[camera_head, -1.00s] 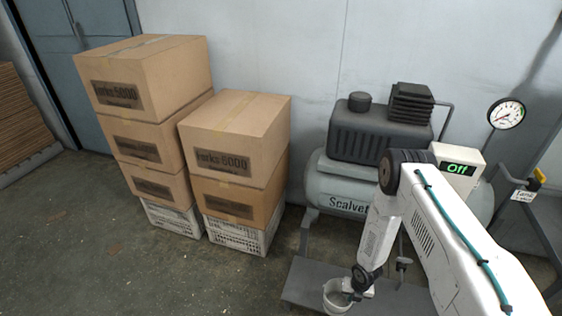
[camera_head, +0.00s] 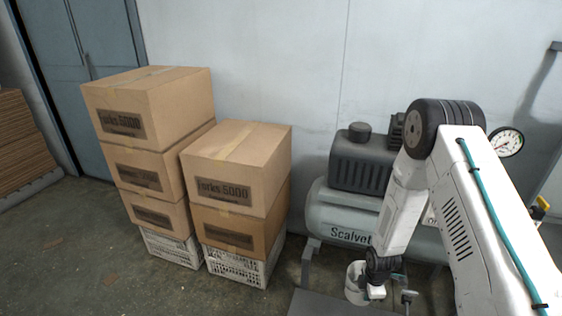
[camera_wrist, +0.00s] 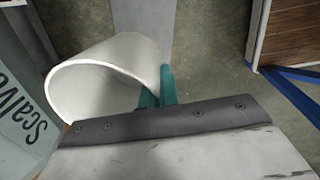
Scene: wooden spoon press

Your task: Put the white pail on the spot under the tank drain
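The white pail (camera_head: 352,293) hangs at my gripper (camera_head: 375,290), low in front of the tank. In the wrist view, the pail (camera_wrist: 95,75) lies tilted to the left in the picture, its open mouth facing the camera. The teal fingers of my gripper (camera_wrist: 158,90) are closed on its wall near the rim. The grey-green tank (camera_head: 338,222) marked "Scalvet" stands behind; its lettered side (camera_wrist: 20,115) shows at the left of the wrist view. A small valve (camera_head: 409,296), perhaps the drain, shows just right of the pail. The spot beneath is not clearly visible.
A grey plate (camera_head: 315,304) lies on the floor below the tank. Stacked cartons (camera_head: 235,165) on white crates stand to the left. A pressure gauge (camera_head: 507,142) is at the right. Open floor (camera_head: 90,250) lies at the left front.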

